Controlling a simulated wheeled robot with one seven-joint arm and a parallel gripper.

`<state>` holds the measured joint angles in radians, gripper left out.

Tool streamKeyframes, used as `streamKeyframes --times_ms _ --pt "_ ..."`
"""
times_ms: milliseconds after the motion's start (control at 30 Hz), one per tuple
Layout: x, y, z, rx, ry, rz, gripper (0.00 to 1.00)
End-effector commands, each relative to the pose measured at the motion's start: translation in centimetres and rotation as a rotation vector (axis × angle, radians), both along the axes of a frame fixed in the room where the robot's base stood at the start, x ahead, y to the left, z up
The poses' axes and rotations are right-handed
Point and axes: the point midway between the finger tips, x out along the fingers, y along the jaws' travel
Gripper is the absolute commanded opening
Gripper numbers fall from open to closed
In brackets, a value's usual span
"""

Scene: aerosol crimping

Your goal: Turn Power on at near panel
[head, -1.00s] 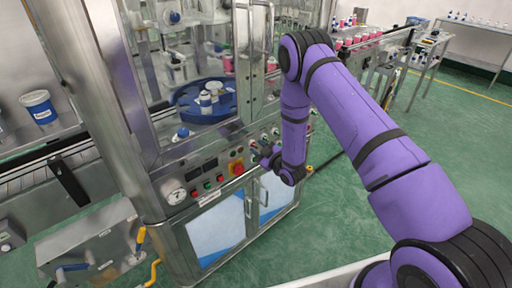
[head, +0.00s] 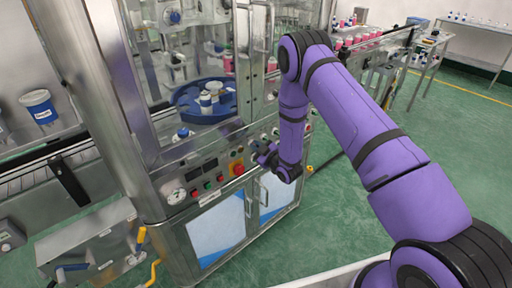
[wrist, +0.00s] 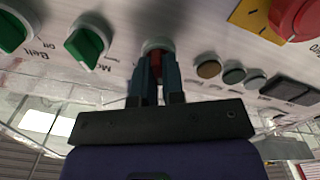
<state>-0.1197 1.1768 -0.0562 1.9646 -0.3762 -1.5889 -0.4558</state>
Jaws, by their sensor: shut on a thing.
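The near control panel (head: 205,176) runs along the front of the steel machine. In the wrist view, my gripper (wrist: 158,62) points at the panel with a finger on each side of a red knob (wrist: 157,64) and is shut on it. The knob sits on a round pale base (wrist: 157,45). Its label is hidden or unreadable, so I cannot tell whether it reads Power. In the head view, my gripper (head: 264,158) is at the panel, right of the red emergency stop (head: 237,169), and its fingertips are hard to make out.
In the wrist view, green knobs (wrist: 88,42) stand left of my gripper, one near the word Belt. Several small round buttons (wrist: 208,69) and the emergency stop (wrist: 298,16) on its yellow plate (wrist: 258,20) are to the right. Cabinet doors (head: 222,230) lie below the panel.

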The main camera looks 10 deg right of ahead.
Motion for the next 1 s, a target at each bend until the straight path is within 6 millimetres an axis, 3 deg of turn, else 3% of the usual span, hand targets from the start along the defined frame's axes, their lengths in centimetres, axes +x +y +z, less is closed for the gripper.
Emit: streamKeyframes --times_ms 267,1000 --pt "0.05 -0.16 0.02 0.122 0.061 -0.001 0.0" --pt "0.2 -0.51 -0.05 0.709 0.364 -0.003 0.0"
